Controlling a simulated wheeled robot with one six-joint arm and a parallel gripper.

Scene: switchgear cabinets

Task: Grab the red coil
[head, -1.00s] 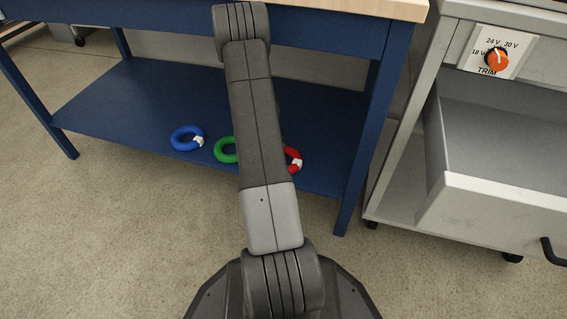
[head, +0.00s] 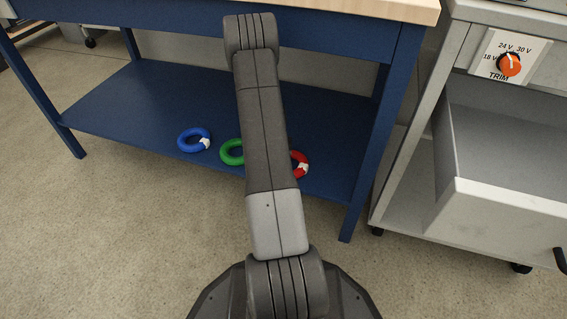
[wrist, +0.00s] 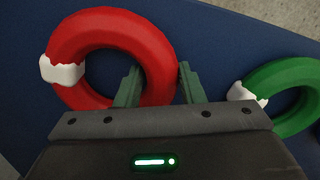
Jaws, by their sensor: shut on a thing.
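The red coil (wrist: 106,22) has a white band on its left side and lies on the blue shelf (wrist: 215,45) in the wrist view. My gripper (wrist: 158,82) is shut on the near right part of its ring, one finger inside the hole and one outside. In the head view the red coil (head: 301,164) is partly hidden behind my arm, and my gripper is hidden there. The green coil (wrist: 293,123) lies to the right in the wrist view, apart from my fingers. It also shows in the head view (head: 231,152), partly covered by my arm.
A blue coil (head: 194,140) lies left of the green one on the lower shelf of the blue workbench. A grey cabinet with an open drawer (head: 505,205) and an orange TRIM knob (head: 509,64) stands at the right. Bare floor lies in front.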

